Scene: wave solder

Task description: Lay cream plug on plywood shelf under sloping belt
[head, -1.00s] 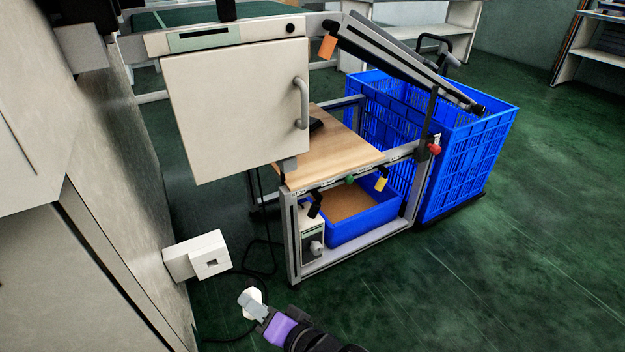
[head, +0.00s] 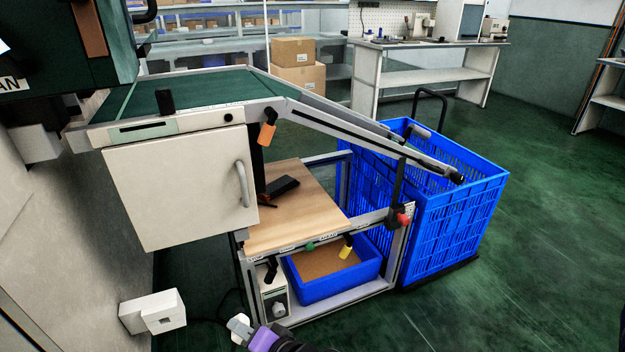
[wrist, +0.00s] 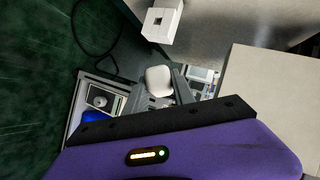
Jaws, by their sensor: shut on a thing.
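My gripper (head: 244,334) is at the bottom edge of the head view, low over the floor in front of the machine. It is shut on the cream plug (wrist: 158,78), a pale rounded block between the fingers in the wrist view. The plywood shelf (head: 300,221) is a light wood board beneath the sloping belt (head: 364,133), beyond and above my gripper. A black device (head: 281,187) with a reddish-brown part lies on the shelf.
A cream door (head: 180,190) with a handle hides the shelf's left side. Below sits a blue bin (head: 330,287). A blue crate (head: 460,220) stands right. A white socket box (head: 155,312) is left.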

